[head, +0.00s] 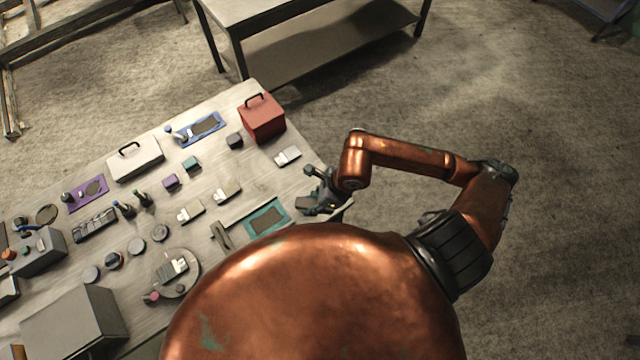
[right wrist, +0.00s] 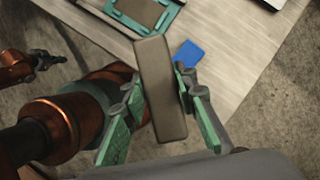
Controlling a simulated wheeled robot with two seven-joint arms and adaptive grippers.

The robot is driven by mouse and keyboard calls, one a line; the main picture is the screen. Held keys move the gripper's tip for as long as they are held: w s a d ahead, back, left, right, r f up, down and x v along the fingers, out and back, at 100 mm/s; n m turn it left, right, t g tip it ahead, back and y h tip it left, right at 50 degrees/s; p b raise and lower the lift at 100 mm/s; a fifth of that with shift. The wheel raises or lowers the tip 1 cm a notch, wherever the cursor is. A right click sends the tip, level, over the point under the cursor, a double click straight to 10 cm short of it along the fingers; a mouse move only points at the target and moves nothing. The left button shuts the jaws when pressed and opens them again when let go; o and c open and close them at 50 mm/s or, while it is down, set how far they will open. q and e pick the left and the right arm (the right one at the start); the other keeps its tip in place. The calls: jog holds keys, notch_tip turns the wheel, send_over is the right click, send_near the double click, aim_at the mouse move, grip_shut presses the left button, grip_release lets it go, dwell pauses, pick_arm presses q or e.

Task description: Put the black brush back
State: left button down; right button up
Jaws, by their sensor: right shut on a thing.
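My right gripper (head: 322,190) is at the table's right corner in the head view. In the right wrist view its teal-padded fingers (right wrist: 158,115) are on either side of a dark, long flat block (right wrist: 160,85). I take this for the black brush; no bristles show. The gripper is shut on it. A teal tray (head: 284,211) with a dark recessed patch lies just left of the gripper, and it shows at the top of the wrist view (right wrist: 114,12). My left gripper (right wrist: 48,61) appears small at the left of the wrist view; its opening is unclear.
A blue flat piece (right wrist: 188,54) lies on the table beside the block in the wrist view. A dark upright block (head: 221,235) stands left of the teal tray. A red box (head: 262,118), a white box (head: 135,158) and several small items crowd the table (head: 290,182).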

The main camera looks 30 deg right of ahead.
jog(key=shift+w+d, duration=0.1)
jog(key=shift+d, duration=0.05)
jog(key=w+d+f+p, duration=0.3)
jog(key=w+d+f, duration=0.1)
jog(key=w+d, duration=0.25)
send_over(315, 185)
jog(key=s, duration=0.2)
jog(key=shift+m, duration=0.3)
jog(key=f, duration=0.4)
jog(key=shift+w+d+f, duration=0.2)
jog(key=shift+d+f, duration=0.1)
jog(key=shift+f, duration=0.1)
jog(key=shift+w+d+f, duration=0.1)
jog(key=shift+w+f, duration=0.05)
jog(key=shift+f, duration=0.05)
jog(key=f, duration=0.1)
jog(key=f+p, duration=0.1)
jog(key=shift+w+d+f+p, duration=0.1)
jog(key=shift+w+f+p, duration=0.1)
jog(key=shift+f+p, duration=0.15)
jog(key=shift+f, duration=0.45)
jog(key=shift+f, duration=0.15)
jog(key=o, duration=1.1)
